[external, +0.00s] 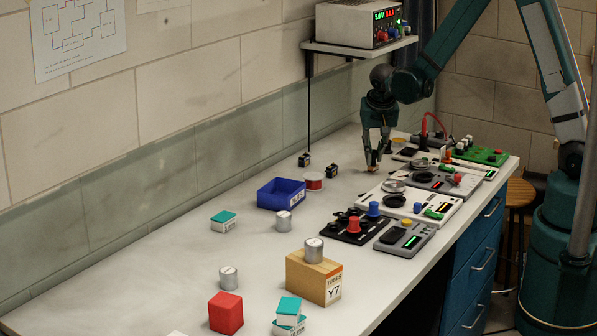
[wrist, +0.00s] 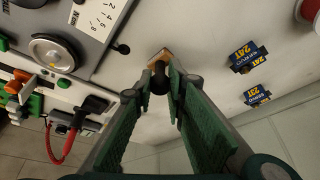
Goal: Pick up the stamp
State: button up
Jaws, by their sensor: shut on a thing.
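The stamp (wrist: 158,56) has a tan wooden base and a dark knob handle. In the wrist view my gripper (wrist: 162,82) is shut on the handle, with a green finger on each side. In the external view my gripper (external: 376,150) points down at the far part of the bench, and the stamp's tan base (external: 373,168) shows just below the fingertips. The base is on or very close to the bench top; I cannot tell which. The fingers partly hide the handle.
Two small dark blocks with yellow and blue labels (wrist: 248,57) lie to the right in the wrist view. Grey device panels (external: 420,203) stand on the bench's right side. A blue bin (external: 281,194) and a red-and-white spool (external: 314,181) are nearer.

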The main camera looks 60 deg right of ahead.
jog(key=shift+r+p, duration=0.45)
jog(key=shift+r, duration=4.05)
